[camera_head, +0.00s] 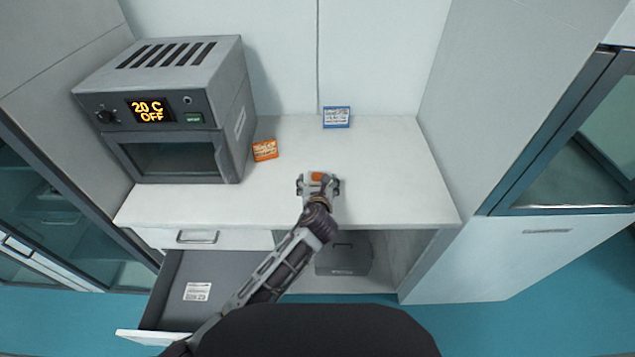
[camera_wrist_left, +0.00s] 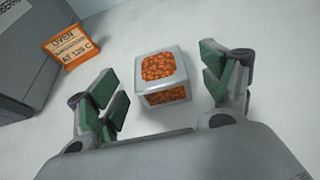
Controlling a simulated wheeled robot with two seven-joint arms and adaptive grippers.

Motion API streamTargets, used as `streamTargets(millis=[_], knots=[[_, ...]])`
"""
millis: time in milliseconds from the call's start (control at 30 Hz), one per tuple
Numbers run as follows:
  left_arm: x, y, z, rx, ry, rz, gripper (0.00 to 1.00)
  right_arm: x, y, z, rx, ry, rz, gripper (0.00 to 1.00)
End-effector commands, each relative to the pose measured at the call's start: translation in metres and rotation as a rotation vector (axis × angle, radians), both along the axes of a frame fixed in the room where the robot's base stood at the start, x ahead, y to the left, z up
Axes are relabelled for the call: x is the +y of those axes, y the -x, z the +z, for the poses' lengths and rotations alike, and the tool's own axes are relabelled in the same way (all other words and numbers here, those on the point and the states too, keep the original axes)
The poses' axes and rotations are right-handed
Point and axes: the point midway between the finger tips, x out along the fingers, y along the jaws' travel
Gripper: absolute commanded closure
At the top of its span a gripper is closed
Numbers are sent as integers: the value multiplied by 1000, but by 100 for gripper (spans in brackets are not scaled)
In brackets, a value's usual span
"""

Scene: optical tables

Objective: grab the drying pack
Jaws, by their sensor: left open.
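The drying pack is a small pale-framed box with orange beads showing through its faces. It stands on the white worktop, and in the left wrist view the drying pack (camera_wrist_left: 162,68) lies between the two green-padded fingers. In the head view the drying pack (camera_head: 317,176) is partly covered by my left gripper (camera_head: 318,186). My left gripper is open, with one finger on each side of the pack. In the left wrist view gaps show between the pack and both fingers. My right gripper is in neither view.
A grey oven (camera_head: 175,110) reading 20 C OFF stands at the left. Below, a drawer (camera_head: 200,275) is pulled out. The worktop's right side (camera_head: 400,170) is clear.

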Motion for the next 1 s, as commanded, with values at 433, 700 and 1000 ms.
streamTargets(millis=[433, 700, 1000], knots=[[1, -33, -14, 1, 0, 0, 20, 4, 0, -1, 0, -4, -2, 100], [1, -35, -15, 0, 0, 0, 20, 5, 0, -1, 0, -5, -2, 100], [1, -34, -15, 0, 0, 0, 22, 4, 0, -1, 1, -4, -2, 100]])
